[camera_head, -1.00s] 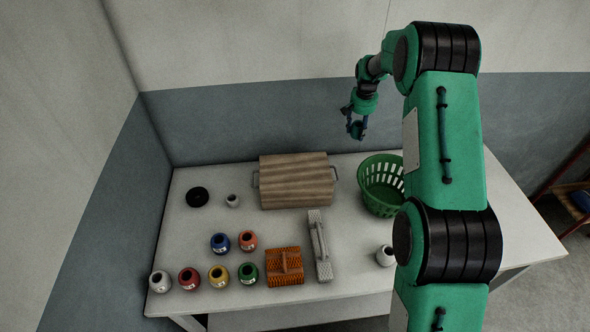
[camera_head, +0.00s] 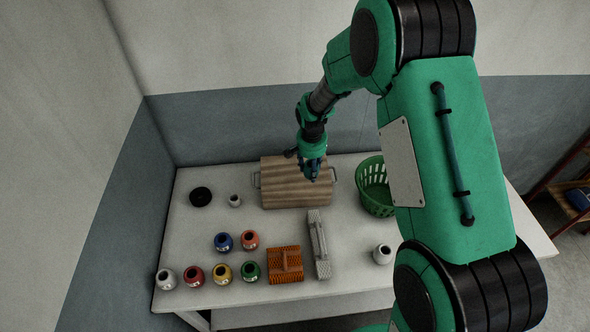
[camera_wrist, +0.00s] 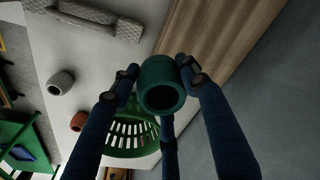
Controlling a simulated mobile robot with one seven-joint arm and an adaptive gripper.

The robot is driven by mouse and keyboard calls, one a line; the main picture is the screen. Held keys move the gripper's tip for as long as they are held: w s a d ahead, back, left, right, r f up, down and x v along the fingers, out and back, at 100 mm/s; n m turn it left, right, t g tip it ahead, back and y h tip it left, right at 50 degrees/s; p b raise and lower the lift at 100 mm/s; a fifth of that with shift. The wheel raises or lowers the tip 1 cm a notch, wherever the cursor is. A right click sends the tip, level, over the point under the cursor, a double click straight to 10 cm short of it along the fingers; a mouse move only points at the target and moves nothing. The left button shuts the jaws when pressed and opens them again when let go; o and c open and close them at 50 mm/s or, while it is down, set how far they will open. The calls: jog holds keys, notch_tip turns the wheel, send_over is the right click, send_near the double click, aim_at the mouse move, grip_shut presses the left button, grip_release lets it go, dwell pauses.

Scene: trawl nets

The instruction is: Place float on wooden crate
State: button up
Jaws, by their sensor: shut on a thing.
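My gripper (camera_head: 311,170) is shut on a float, a short teal-green hollow cylinder (camera_wrist: 161,84). The wrist view shows my blue fingers around the float, with its open end facing the camera. In the head view the float is hard to make out among my fingers. The wooden crate (camera_head: 285,188) is a striped brown box with side handles at the back of the table. My gripper is above the crate's right part, and I cannot tell the exact gap. The crate's surface also shows in the wrist view (camera_wrist: 215,35).
A green basket (camera_head: 372,190) stands right of the crate, partly behind my arm. A grey long-handled block (camera_head: 319,245) and an orange block (camera_head: 285,265) lie in front. Several coloured jars (camera_head: 221,241) stand front left. A black disc (camera_head: 201,196) and small white jar (camera_head: 234,200) are left.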

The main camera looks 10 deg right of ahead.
jog(key=s+a+f, duration=0.2)
jog(key=s+f, duration=0.2)
jog(key=f, duration=0.1)
jog(key=shift+a+p, duration=0.3)
jog(key=shift+a, duration=0.05)
dwell(0.5)
jog(key=p, duration=0.2)
send_over(295, 170)
jog(key=shift+s+f, duration=0.25)
jog(key=shift+f, duration=0.6)
jog(key=shift+f, duration=1.7)
jog(key=shift+f, duration=0.15)
